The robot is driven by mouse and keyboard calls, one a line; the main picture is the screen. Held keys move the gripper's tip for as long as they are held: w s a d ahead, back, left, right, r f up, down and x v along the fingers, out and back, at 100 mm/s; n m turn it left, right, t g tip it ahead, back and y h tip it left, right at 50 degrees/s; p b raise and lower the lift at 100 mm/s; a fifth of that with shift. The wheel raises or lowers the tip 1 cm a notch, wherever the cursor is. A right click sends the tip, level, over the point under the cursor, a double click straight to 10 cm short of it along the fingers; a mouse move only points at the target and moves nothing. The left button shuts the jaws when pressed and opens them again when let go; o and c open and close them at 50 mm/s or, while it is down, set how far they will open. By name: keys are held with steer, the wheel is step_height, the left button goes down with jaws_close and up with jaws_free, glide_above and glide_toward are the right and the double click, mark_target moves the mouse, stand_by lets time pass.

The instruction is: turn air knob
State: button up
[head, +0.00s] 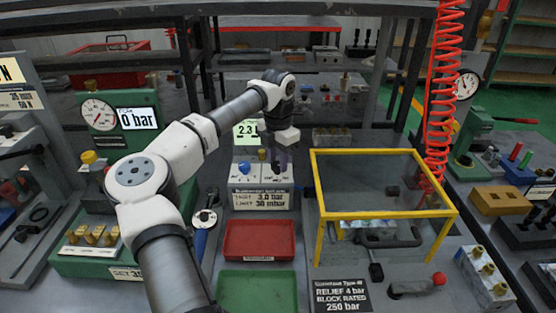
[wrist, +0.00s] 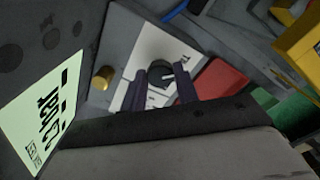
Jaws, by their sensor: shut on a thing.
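A small white panel (head: 262,181) stands behind the red tray in the head view, with a blue knob (head: 244,169) on its left half. A round black knob (wrist: 159,73) with a pale pointer line sits on the white plate in the wrist view. My gripper (head: 279,153) reaches down over the right half of the panel. In the wrist view its two dark fingers (wrist: 161,80) stand on either side of the black knob, shut on it.
A sign (head: 260,199) before the panel reads target 3.0 bar, limit 30 mbar. A red tray (head: 259,257) lies in front. A yellow-framed clear box (head: 384,154) and a red coiled hose (head: 442,90) stand to the right. A gauge unit showing 0 bar (head: 138,119) stands left.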

mark_target(278, 163)
steer(key=shift+n, duration=0.4)
steer(key=shift+r, duration=0.1)
steer(key=o, duration=1)
step_height(278, 163, up, 14)
steer(key=shift+f+b, duration=0.1)
steer(key=shift+b, duration=0.7)
